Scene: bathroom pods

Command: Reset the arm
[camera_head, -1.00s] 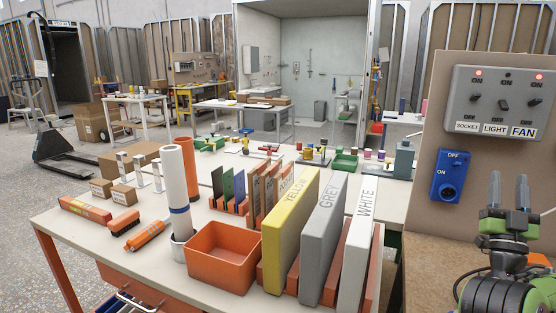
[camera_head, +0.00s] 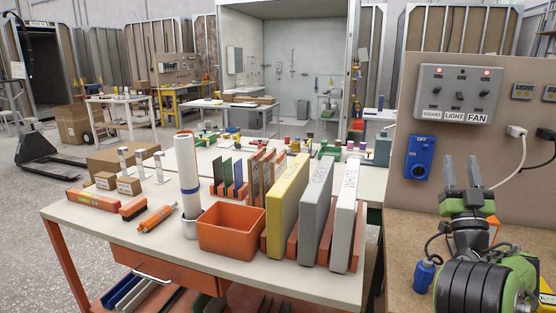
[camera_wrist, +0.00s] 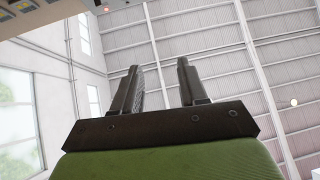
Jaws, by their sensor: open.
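My gripper (camera_head: 462,172) is at the right of the head view, pointing up in front of the brown panel. Its two grey fingers stand apart with nothing between them. In the wrist view my gripper (camera_wrist: 160,85) also shows two parallel fingers with a clear gap, against the ceiling and wall of the hall. My green and black arm is folded below it, over the brown worktop (camera_head: 400,225).
The panel (camera_head: 408,130) carries a switch box (camera_head: 460,95), a blue rotary switch (camera_head: 418,160) and a white plug with cable (camera_head: 517,131). Left stands a table with an orange bin (camera_head: 230,230) and yellow (camera_head: 285,210), grey (camera_head: 314,218) and white (camera_head: 345,215) binders.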

